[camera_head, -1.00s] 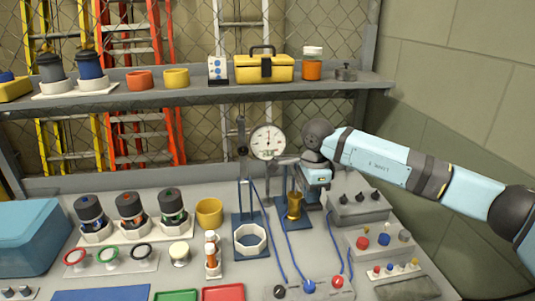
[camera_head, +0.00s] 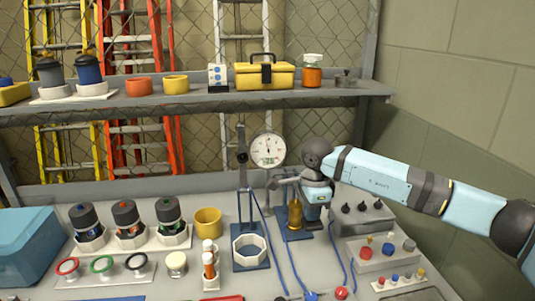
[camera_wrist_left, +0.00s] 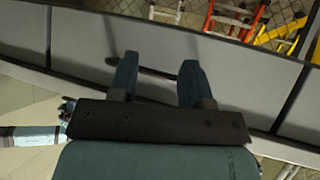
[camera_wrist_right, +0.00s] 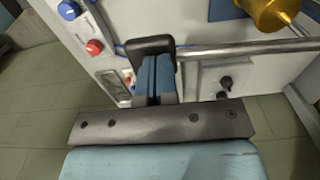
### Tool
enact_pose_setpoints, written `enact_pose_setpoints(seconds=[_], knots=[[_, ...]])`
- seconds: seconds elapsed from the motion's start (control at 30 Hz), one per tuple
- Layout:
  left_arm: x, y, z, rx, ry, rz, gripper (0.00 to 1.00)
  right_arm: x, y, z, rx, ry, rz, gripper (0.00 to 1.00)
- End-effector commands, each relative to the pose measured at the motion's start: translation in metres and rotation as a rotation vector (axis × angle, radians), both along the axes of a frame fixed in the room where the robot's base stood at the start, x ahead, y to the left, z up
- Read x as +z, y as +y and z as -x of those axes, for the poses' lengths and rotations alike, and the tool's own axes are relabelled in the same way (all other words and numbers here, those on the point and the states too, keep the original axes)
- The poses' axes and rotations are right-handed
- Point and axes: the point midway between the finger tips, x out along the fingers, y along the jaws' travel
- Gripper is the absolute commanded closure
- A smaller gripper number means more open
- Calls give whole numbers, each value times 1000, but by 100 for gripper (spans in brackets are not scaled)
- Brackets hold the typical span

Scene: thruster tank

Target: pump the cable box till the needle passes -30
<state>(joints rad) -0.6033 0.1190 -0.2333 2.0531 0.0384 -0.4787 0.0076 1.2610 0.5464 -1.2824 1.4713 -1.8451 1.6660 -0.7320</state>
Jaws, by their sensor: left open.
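The dial gauge (camera_head: 268,149) stands upright at the back of the bench in the head view; its needle is too small to read exactly. A brass pump cylinder (camera_head: 295,217) stands on a blue plate in front of it, and shows at the top right of the right wrist view (camera_wrist_right: 268,12). A metal lever (camera_wrist_right: 245,48) runs from the pump side to a black grip (camera_wrist_right: 150,45). My right gripper (camera_wrist_right: 155,75) is shut on that grip. My left gripper (camera_wrist_left: 158,75) is open and empty; it is outside the head view. Blue cables (camera_head: 290,262) run along the bench.
A grey box with black knobs (camera_head: 362,213) and a box with coloured buttons (camera_head: 385,252) stand right of the pump. A blue plate with a white octagonal ring (camera_head: 250,248) stands left of it. Capped bottles (camera_head: 125,214) and a yellow cup (camera_head: 208,222) are farther left.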

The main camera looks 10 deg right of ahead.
Motion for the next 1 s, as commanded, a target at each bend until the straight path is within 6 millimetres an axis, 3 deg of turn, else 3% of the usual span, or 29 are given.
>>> enact_pose_setpoints(seconds=[0.03,0.5,1.0], knots=[[7,0,0,-1,1,-1,56,13,0,0,-1,0,1,100],[35,0,1,-2,2,-1,56,86,0,-1,-1,-3,-1,100],[36,0,1,-2,2,-2,56,92,0,0,-1,-2,-1,100]])
